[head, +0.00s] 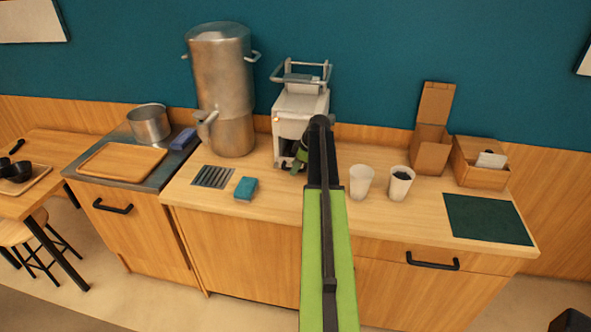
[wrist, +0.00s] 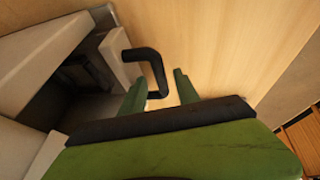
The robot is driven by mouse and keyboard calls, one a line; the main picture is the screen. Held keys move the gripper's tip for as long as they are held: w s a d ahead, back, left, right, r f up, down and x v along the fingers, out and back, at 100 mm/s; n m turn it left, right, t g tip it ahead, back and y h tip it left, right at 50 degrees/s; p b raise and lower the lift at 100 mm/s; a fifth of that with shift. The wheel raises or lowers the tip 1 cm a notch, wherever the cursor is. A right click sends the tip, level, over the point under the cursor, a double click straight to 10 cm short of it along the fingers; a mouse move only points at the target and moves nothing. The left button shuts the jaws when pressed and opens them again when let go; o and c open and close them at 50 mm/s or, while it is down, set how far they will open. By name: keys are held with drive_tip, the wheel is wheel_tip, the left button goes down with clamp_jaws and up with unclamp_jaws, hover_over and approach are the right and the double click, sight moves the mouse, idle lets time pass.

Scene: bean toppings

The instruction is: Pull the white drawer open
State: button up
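The white machine (head: 301,103) stands on the counter against the wall. In the wrist view, the pale front of its white drawer (wrist: 118,62) carries a black bent handle (wrist: 150,56). A dark recess shows beside the front; I cannot tell how far out the drawer stands. My gripper (wrist: 159,77) is open, its two green fingers either side of the handle's outer end, with gaps visible. In the head view my gripper (head: 300,158) is at the machine's lower front, and my arm hides part of it.
Two white cups (head: 361,182) (head: 400,184) stand on the counter (head: 280,218) right of my arm. A blue sponge (head: 246,188) and a metal grate (head: 213,177) lie to the left. A large metal urn (head: 221,80) stands left of the machine. The counter's front middle is clear.

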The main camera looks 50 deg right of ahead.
clamp_jaws()
idle(1.3)
